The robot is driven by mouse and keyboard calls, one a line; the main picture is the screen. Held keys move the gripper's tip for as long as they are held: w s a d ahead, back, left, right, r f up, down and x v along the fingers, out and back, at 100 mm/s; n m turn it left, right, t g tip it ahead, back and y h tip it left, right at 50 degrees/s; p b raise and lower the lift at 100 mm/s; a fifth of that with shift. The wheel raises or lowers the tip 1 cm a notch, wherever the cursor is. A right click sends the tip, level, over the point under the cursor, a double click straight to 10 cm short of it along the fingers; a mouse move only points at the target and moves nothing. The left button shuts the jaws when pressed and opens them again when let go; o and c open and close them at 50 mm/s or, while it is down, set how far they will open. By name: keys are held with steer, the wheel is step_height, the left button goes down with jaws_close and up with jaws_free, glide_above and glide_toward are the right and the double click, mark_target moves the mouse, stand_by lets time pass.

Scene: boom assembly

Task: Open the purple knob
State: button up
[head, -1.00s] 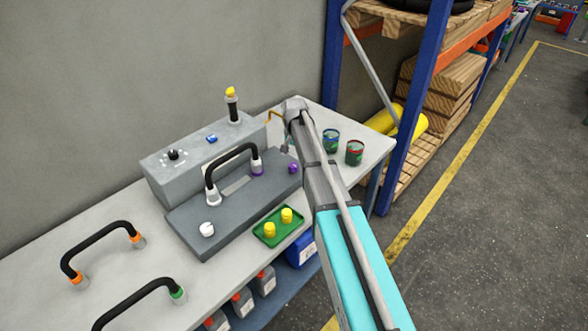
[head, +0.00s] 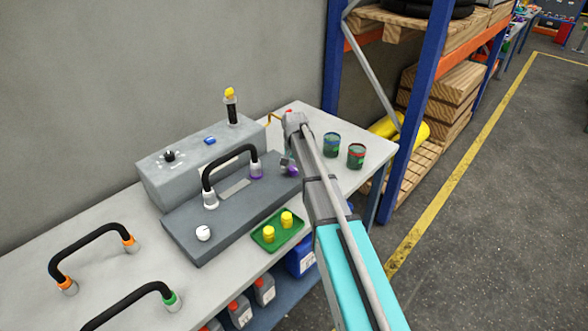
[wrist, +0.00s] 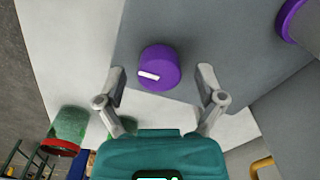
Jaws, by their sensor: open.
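The purple knob (wrist: 160,68) is a round knob with a white mark on its face, on the dark grey panel (wrist: 215,40). In the wrist view it lies just beyond my gripper (wrist: 161,92), centred between the open fingers, which stand apart on either side. I cannot tell how deep the fingertips reach. In the head view the knob (head: 292,170) shows at the panel's right end, partly hidden by my gripper (head: 287,163). A white knob (head: 203,233) is at the panel's left end.
A black hose (head: 228,160) with a purple collar (head: 256,170) arches over the panel. A grey box (head: 180,180) stands behind. Two cans (head: 332,143) stand to the right. A green tray (head: 264,242) with yellow pieces lies in front.

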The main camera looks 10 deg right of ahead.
steer(key=c, duration=1.2)
steer(key=shift+o, duration=0.2)
steer(key=shift+n, duration=0.3)
steer(key=n, duration=0.4)
steer(key=shift+n, duration=1.6)
steer(key=o, duration=1.2)
steer(key=shift+c, duration=0.2)
